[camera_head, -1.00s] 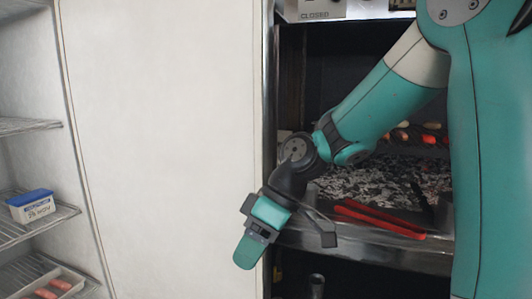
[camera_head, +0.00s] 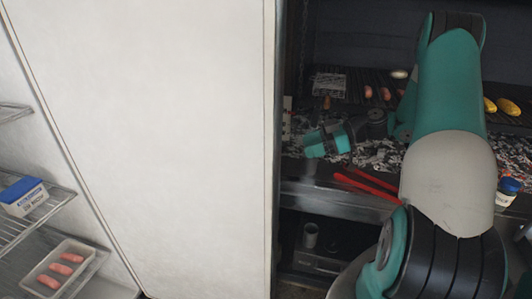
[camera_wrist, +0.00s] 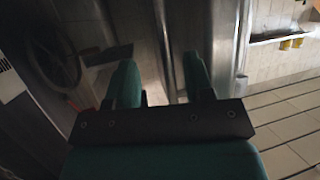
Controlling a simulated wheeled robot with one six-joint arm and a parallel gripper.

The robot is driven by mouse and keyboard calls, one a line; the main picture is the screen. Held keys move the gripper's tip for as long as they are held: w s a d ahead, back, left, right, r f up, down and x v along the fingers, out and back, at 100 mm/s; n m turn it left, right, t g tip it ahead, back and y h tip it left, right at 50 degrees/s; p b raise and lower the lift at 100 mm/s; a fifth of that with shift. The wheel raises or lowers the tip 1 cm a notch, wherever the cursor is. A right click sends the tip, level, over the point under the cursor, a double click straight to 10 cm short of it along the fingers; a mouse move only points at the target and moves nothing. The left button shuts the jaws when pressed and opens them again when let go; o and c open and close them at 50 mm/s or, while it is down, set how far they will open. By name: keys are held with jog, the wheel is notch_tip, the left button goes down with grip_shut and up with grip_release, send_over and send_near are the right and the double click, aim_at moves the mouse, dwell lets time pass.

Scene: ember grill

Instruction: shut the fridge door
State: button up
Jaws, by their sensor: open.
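The fridge door (camera_head: 150,130) is a large white panel in the head view, standing open. Its right edge runs upright beside the grill. The fridge interior with wire shelves (camera_head: 30,222) shows at the left. My gripper (camera_head: 327,140) is to the right of the door edge, in front of the grill and apart from the door in the picture. In the wrist view its two teal fingers (camera_wrist: 158,85) are spread with nothing between them. A handle cannot be made out on the door face in the head view.
A blue-lidded tub (camera_head: 24,196) and a tray of sausages (camera_head: 58,268) sit on the fridge shelves. The grill holds ash, sausages and yellow food (camera_head: 508,106). Red tongs (camera_head: 366,184) lie at its front edge. Another blue-lidded jar (camera_head: 507,190) stands at the right.

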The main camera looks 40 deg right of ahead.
jog(key=p+x, duration=0.4)
jog(key=x, duration=0.9)
jog(key=shift+f, duration=0.15)
jog(key=shift+a, duration=0.1)
grip_shut()
